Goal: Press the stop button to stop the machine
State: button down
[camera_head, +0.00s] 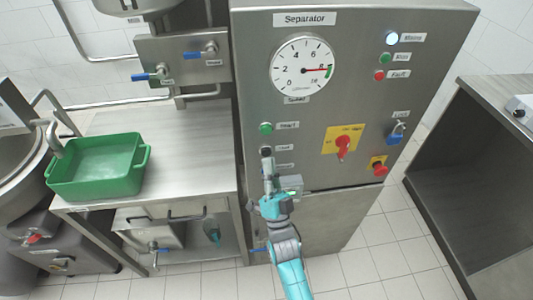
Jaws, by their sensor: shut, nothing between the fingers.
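The metal Separator cabinet (362,95) faces me, with its control panel. A column of buttons with small labels runs down its left side. The green button (265,128) is at the top of that column and in plain view. My gripper (267,156) is shut and empty, pointing up at the panel just below the green button. Its tip covers the spot left of the second label (283,147), so the button there is mostly hidden. I cannot tell whether the tip touches it. The label text is too blurred to read surely.
A gauge (302,67) sits above, its needle near the green zone. A red rotary switch (343,145), a blue padlock (396,133) and a red mushroom button (380,169) are to the right. A white lamp (392,38) glows. A green tub (97,167) stands on the left table.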

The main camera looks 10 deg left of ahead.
jog(key=shift+s+d, duration=0.25)
jog(key=shift+s, duration=0.65)
jog(key=shift+s+d, duration=0.25)
jog(key=shift+s, duration=0.65)
jog(key=shift+s+d, duration=0.25)
jog(key=shift+s, duration=0.65)
jog(key=s+d+f+n+g+h, duration=0.1)
jog(key=s+d+f+g+h, duration=0.15)
jog(key=s+d+f, duration=0.45)
jog(key=s+d+f+n+g+h, duration=0.1)
jog(key=s+d+f+g+h, duration=0.2)
jog(key=s+d, duration=0.6)
jog(key=s+d+g+h, duration=0.2)
jog(key=s+d, duration=0.1)
jog(key=s, duration=0.7)
jog(key=s+d+r+n+g+h, duration=0.1)
jog(key=s+d+g+h, duration=0.1)
jog(key=s, duration=0.9)
jog(key=shift+d+g+h, duration=0.35)
jog(key=shift+d+g, duration=0.1)
jog(key=shift+d, duration=0.4)
jog(key=shift+r, duration=0.1)
